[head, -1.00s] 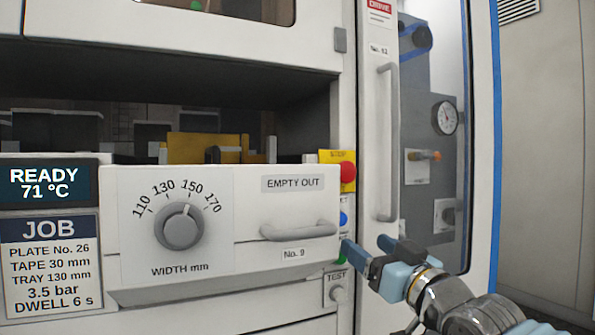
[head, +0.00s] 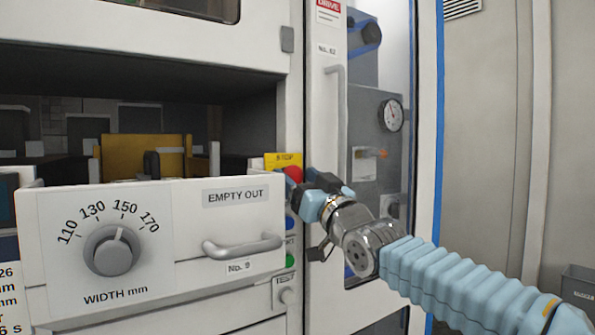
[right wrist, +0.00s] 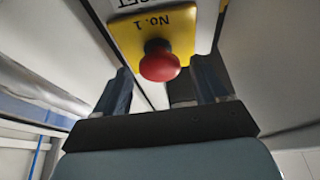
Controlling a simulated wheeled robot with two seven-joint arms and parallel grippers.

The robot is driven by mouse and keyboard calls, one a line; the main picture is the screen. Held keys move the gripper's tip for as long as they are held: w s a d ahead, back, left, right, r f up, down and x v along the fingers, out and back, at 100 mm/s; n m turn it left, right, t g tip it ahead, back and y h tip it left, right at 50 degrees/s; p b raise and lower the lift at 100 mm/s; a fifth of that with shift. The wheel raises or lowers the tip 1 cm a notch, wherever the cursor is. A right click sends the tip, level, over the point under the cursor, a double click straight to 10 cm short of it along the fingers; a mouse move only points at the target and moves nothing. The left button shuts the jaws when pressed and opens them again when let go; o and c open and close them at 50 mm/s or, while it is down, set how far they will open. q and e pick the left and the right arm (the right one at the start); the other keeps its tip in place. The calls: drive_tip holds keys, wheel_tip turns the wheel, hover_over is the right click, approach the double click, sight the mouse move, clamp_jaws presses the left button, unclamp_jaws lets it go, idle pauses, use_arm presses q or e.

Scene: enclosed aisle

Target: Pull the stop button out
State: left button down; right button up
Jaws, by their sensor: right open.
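The fingers look apart from the button. My left gripper is not in view.
Below the stop button are a blue button (head: 290,222) and a green button (head: 290,261). The drawer (head: 190,245) with its handle (head: 243,247) juts out to the left. A glazed door with a vertical handle (head: 335,130) stands to the right.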

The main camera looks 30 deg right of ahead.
drive_tip(key=shift+w+r, duration=0.1)
drive_tip(key=shift+w, duration=0.15)
clamp_jaws()
drive_tip(key=shift+s+b, duration=0.3)
drive_tip(key=shift+b, duration=0.1)
drive_tip(key=shift+s+b, duration=0.3)
drive_tip(key=shift+s, duration=0.05)
unclamp_jaws()
